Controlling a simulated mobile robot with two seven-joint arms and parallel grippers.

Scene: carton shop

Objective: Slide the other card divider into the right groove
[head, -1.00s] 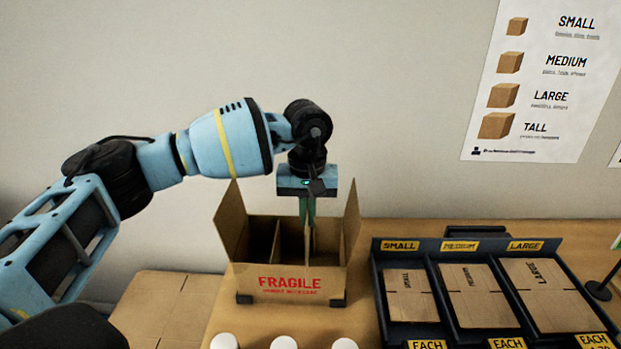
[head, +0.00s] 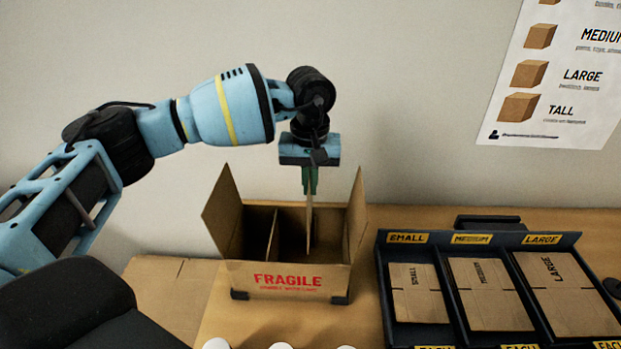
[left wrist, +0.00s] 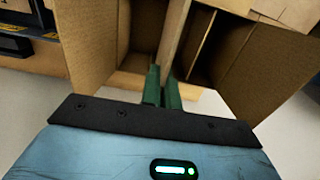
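An open carton marked FRAGILE (head: 288,281) stands on the bench with its side flaps up. One card divider (head: 273,236) stands inside it, left of the middle. My left gripper (head: 310,188) is above the carton, shut on the other card divider (head: 309,218), which hangs upright with its lower part inside the carton, right of the first. In the left wrist view the green fingertips (left wrist: 163,90) pinch that divider (left wrist: 173,35), and the standing divider (left wrist: 201,45) shows to its right. The grooves and the held divider's bottom edge are hidden. My right gripper is out of view.
A dark tray (head: 382,290) with small, medium and large flat cartons is right of the carton. White round tops (head: 216,344) show at the front edge. A flat cardboard piece (head: 165,290) lies at the left. A poster hangs on the wall.

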